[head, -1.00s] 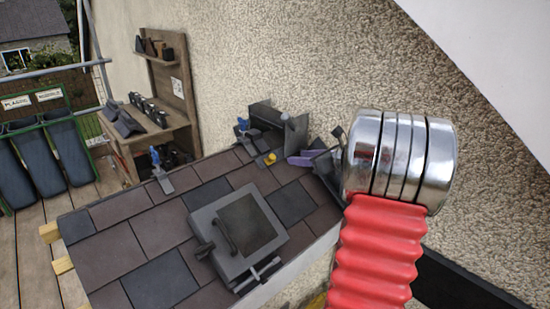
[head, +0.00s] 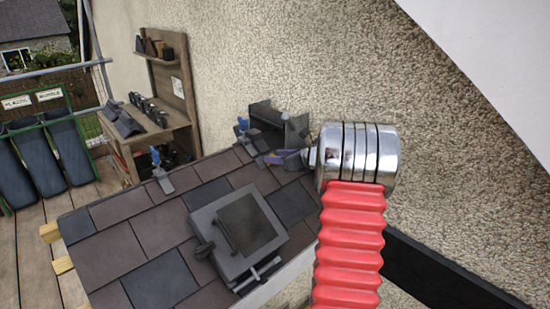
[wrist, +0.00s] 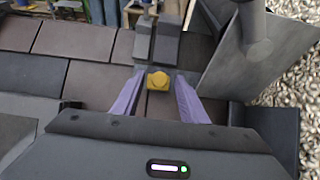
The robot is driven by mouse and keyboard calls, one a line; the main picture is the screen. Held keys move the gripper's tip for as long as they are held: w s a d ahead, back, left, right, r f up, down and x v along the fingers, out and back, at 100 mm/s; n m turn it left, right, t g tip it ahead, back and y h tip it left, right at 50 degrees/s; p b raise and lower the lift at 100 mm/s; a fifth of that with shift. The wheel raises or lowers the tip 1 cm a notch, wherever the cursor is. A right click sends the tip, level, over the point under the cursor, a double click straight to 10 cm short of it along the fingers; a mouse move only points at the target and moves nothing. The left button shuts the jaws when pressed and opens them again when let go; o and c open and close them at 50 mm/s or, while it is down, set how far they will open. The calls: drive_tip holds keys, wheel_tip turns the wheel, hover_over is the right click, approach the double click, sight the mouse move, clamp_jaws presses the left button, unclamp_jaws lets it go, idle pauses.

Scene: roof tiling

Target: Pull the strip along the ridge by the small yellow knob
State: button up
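The small yellow knob (wrist: 157,80) shows in the wrist view, between the tips of my gripper's purple fingers (wrist: 158,84). The fingers are apart, with a small gap on each side of the knob, so my gripper is open. In the head view my gripper (head: 277,158) is low over the upper edge of the tiled roof, and the knob is hidden there. Dark grey ridge pieces (wrist: 155,45) lie just beyond the knob in the wrist view. I cannot clearly tell the strip apart from the dark pieces around it.
A grey roof hatch (head: 240,228) sits on the brown and grey tiles. A blue-handled tool (head: 160,172) lies at the roof's upper left edge. A wooden shelf unit (head: 165,100) stands behind. The rough wall (head: 300,60) rises close behind the roof.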

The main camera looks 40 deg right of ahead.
drive_tip(key=shift+w+f, duration=0.25)
drive_tip(key=shift+w, duration=0.35)
drive_tip(key=shift+c, duration=0.4)
clamp_jaws()
drive_tip(key=shift+a, duration=0.2)
drive_tip(key=shift+d, duration=0.1)
